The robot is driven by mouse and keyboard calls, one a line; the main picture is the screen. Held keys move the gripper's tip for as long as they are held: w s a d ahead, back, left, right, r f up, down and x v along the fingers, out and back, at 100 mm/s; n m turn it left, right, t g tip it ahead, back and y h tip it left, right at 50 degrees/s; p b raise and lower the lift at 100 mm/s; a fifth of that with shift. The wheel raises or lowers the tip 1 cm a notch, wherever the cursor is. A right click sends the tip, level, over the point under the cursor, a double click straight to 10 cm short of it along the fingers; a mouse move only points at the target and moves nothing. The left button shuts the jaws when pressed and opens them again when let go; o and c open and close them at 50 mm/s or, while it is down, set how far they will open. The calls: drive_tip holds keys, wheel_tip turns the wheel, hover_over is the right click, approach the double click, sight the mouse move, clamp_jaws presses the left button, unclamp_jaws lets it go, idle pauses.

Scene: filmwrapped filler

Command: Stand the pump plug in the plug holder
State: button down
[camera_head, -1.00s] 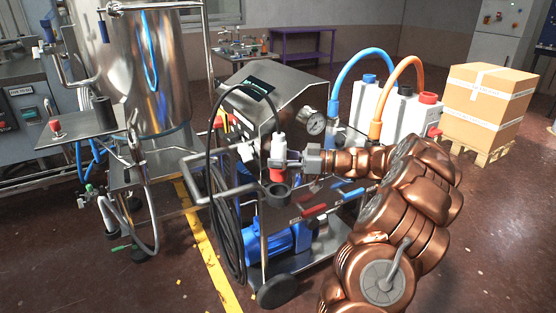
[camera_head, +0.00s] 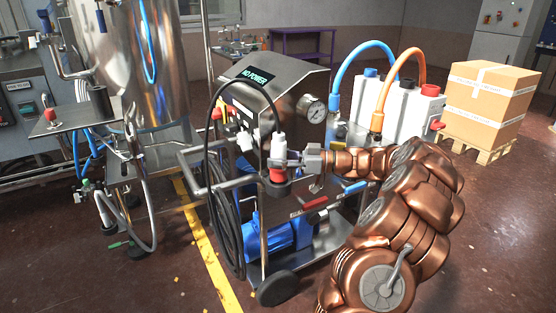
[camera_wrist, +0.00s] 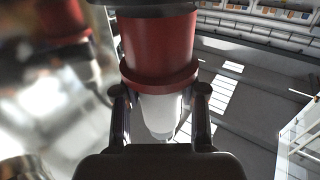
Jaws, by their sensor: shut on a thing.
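The pump plug (camera_head: 278,150) has a white body, a red lower end and a black cable leaving its top. It is upright in the head view. My gripper (camera_head: 292,160) is shut on it from the right. The plug holder (camera_head: 275,188), a dark ring on the pump cart, is directly under the red end, which meets its rim or enters it; the depth is hidden. In the wrist view the red collar (camera_wrist: 160,50) and white body (camera_wrist: 158,115) show between my gripper's fingers (camera_wrist: 160,95). A dark rim (camera_wrist: 155,9) crosses the red end.
The steel pump cart (camera_head: 300,80) has a "NO POWER" display (camera_head: 257,74), a gauge (camera_head: 313,108) and red and blue valve handles below my gripper. The plug's black cable (camera_head: 222,105) loops left. A steel tank (camera_head: 150,60) stands left; a carton (camera_head: 490,95) on a pallet stands right.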

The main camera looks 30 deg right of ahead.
sight(278, 171)
drive_tip(key=shift+f+b, duration=1.65)
drive_tip(key=shift+b, duration=0.2)
drive_tip(key=shift+f+b, duration=0.4)
drive_tip(key=shift+b, duration=0.6)
idle(1.1)
drive_tip(key=c, duration=0.6)
unclamp_jaws()
drive_tip(key=shift+o, duration=0.2)
drive_tip(key=v, duration=1.2)
